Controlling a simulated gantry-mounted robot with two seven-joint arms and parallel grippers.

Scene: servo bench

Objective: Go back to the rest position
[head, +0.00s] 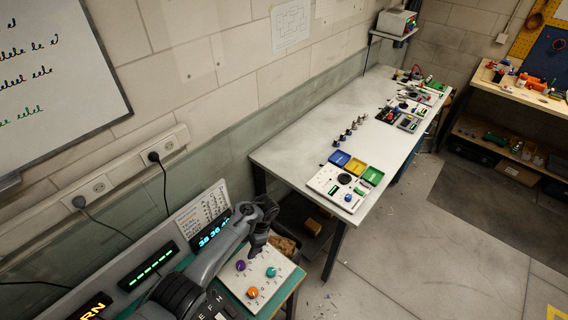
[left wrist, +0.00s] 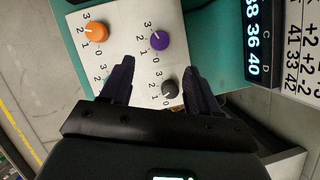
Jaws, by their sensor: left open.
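My left gripper (head: 257,248) reaches in from the left over the white knob panel (head: 281,268) on the teal bench. It points down near the panel's far edge. In the left wrist view my left gripper (left wrist: 158,68) is open, with nothing between its fingers. A purple knob (left wrist: 160,41) and a dark grey knob (left wrist: 169,88) lie under the gap between the fingers. An orange knob (left wrist: 96,31) is to their left. The head view also shows a teal knob (head: 271,272); the dark knob is hidden there. My right gripper is out of view.
A digit display (head: 211,231) and a number chart (head: 203,211) stand behind the panel. A green bar display (head: 148,264) is to the left. A long white table (head: 300,140) with trays and parts stands beyond, across a floor gap. Open floor lies right.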

